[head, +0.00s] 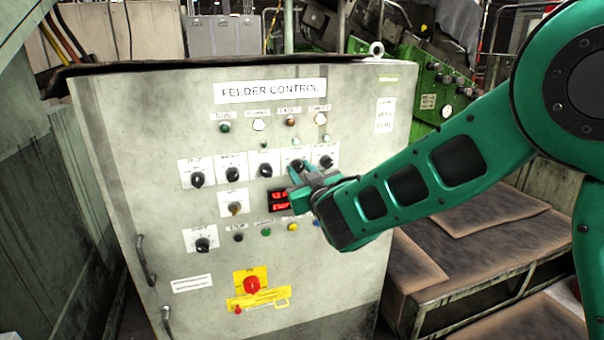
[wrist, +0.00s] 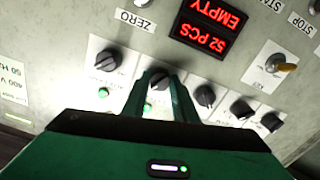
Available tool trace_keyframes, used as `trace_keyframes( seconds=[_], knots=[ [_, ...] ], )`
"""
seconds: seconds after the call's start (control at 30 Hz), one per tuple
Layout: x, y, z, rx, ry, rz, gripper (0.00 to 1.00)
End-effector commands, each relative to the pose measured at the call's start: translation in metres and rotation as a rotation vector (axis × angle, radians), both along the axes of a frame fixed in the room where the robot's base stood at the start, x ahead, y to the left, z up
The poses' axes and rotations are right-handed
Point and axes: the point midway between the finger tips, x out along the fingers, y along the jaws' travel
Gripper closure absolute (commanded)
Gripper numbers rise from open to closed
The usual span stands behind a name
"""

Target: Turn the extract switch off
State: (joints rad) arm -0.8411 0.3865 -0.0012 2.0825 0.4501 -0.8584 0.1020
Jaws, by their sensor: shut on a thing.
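The feeder control panel (head: 150,130) is a grey cabinet with a row of black rotary switches. My gripper (head: 298,172) is at the fourth switch from the left in that row. In the wrist view, which shows the panel upside down, my gripper (wrist: 160,80) has its two fingers on either side of this black switch (wrist: 158,78), shut on it. The fingers partly cover the switch and its label. Another black switch (wrist: 107,60) sits just beside it, free of the fingers. I cannot read which switch is labelled extract.
A red display (wrist: 209,27) reads 52 PCS EMPTY. Other switches (head: 197,180) stand to the left. Coloured buttons (head: 265,231) and a red emergency stop (head: 251,285) on yellow are lower down. Door handles (head: 146,260) stick out at the left. Green machinery (head: 425,100) stands behind.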

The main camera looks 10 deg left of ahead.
Motion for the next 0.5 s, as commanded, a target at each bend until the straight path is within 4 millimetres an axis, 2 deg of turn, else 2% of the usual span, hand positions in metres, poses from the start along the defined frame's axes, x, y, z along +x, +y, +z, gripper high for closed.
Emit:
trace_keyframes(
  seconds=[0.5],
  knots=[
    [0.0018, -0.0025, -0.0004, -0.418, -0.255, -0.004, 0.97]
  ],
)
